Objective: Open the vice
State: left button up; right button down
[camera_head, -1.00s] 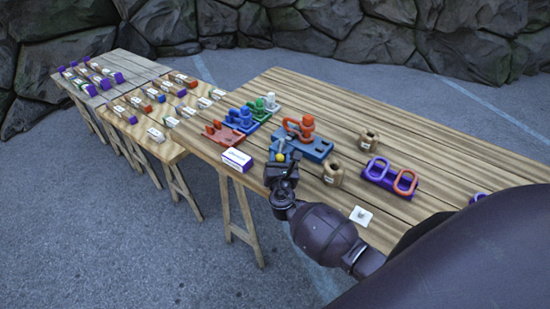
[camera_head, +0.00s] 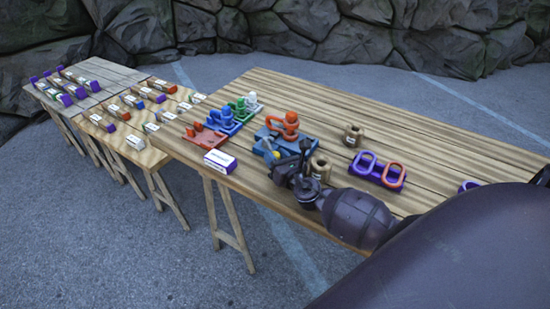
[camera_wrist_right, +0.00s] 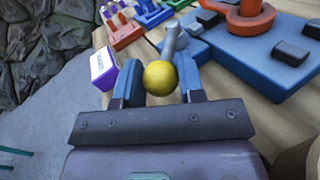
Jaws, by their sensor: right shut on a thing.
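The blue vice (camera_head: 305,147) stands near the front edge of the large wooden table, with an orange part (camera_head: 287,125) on top. A grey lever (camera_wrist_right: 171,40) with a yellow ball knob (camera_wrist_right: 160,77) sits at its near left side. My right gripper (camera_head: 274,160) is at this lever. In the right wrist view, its two blue fingers (camera_wrist_right: 160,84) are on either side of the yellow knob, shut on the handle. The lever points away from the gripper past the knob. The lever's joint to the vice is hard to make out. My left gripper is not in view.
A white and purple box (camera_head: 220,162) lies left of the vice. Red (camera_head: 202,137), blue and green fixtures stand behind it. The table's far right is mostly clear.

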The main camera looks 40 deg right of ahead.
jog(key=c, duration=0.8)
grip_release()
jog(key=shift+w, duration=0.1)
jog(key=shift+o, duration=0.2)
jog(key=s, duration=1.1)
jog(key=shift+a+b, duration=0.35)
jog(key=shift+a, duration=0.05)
jog(key=shift+w, duration=0.1)
